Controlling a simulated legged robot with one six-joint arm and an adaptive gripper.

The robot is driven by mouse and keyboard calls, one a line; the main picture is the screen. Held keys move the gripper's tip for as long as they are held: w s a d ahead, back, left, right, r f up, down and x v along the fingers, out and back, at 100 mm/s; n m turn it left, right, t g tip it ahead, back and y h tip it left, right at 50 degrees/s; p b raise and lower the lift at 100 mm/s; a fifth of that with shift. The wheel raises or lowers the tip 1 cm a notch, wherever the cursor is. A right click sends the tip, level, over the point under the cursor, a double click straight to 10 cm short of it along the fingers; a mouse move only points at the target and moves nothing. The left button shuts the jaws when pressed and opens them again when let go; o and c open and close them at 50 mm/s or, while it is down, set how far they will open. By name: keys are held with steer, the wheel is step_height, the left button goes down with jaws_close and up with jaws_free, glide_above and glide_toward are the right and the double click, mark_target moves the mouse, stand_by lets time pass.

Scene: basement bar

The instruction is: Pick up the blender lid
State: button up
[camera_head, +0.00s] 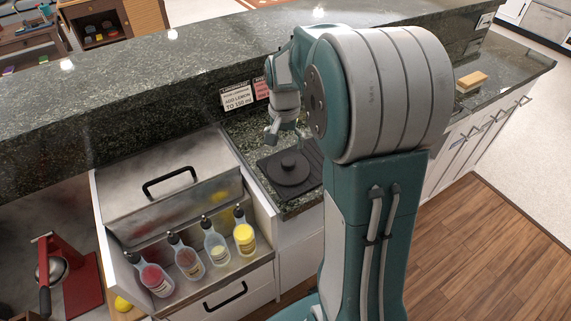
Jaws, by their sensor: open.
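The blender lid (287,170) appears to be the dark round disc with a small raised knob. It lies flat on a dark square mat (268,163) on the stone counter. My gripper (286,137) is open above and just behind the lid in the picture, with its fingers pointing down. It looks apart from the lid and holds nothing. My arm covers the counter to the right of the mat.
A metal bin with a black-handled lid (160,195) and several bottles (244,232) stand left of the mat. The raised bar ledge (190,75) runs behind. Small signs (236,96) stand against it. A sponge (471,81) lies at the right.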

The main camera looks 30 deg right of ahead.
mark_target(289, 158)
steer(key=shift+d+f, duration=0.45)
steer(key=shift+f, duration=0.3)
step_height(289, 158, down, 5)
steer(key=shift+s+d+r, duration=0.15)
steer(key=shift+r, duration=0.05)
steer(key=shift+f, duration=0.1)
steer(key=shift+a, duration=0.25)
steer(key=shift+d, duration=0.2)
steer(key=c, duration=1.2)
